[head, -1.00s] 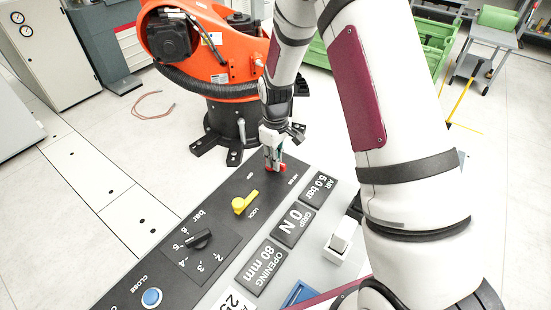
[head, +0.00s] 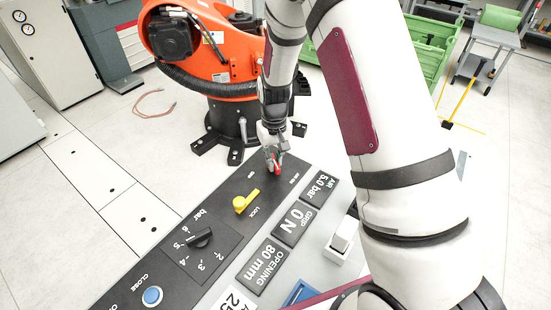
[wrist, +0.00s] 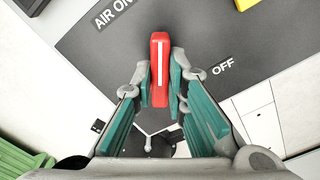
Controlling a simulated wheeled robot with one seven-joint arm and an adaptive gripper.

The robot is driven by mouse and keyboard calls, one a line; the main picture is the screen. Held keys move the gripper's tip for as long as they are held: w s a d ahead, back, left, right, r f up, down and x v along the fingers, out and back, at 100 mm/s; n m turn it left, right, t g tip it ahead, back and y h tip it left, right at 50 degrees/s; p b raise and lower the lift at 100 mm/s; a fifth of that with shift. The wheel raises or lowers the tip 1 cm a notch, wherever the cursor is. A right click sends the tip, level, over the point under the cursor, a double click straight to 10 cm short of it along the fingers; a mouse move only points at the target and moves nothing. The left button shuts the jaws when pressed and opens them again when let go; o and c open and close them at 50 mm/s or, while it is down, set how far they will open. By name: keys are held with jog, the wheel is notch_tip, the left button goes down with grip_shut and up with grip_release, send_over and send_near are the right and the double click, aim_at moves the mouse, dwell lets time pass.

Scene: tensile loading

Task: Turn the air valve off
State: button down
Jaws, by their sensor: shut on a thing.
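The air valve is a red handle with a white line on it (wrist: 160,60), on the dark control panel (wrist: 235,45). In the wrist view it stands upright in the picture, between the "AIR ON" label at the upper left and the "OFF" label at the right. My gripper (wrist: 161,85) is shut on the handle, with a green-padded finger on each side. In the head view the red handle (head: 277,166) shows at the panel's far end, below my gripper (head: 271,156), which partly hides it.
A yellow lock lever (head: 246,201), a black bar knob (head: 200,238) and a blue close button (head: 152,296) line the panel. The air display (head: 319,188) reads 5.0 bar. An orange robot arm (head: 215,70) stands just behind the panel's far end.

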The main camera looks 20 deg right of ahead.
jog(key=m, duration=0.5)
jog(key=shift+w+a+m, duration=0.1)
jog(key=shift+a+m, duration=0.2)
jog(key=shift+a, duration=0.05)
jog(key=m, duration=0.5)
jog(key=shift+w+a+p, duration=0.25)
jog(key=shift+p, duration=0.1)
jog(key=shift+m, duration=0.3)
jog(key=c, duration=1.6)
grip_release()
jog(key=shift+r, duration=0.1)
notch_tip(320, 180, up, 12)
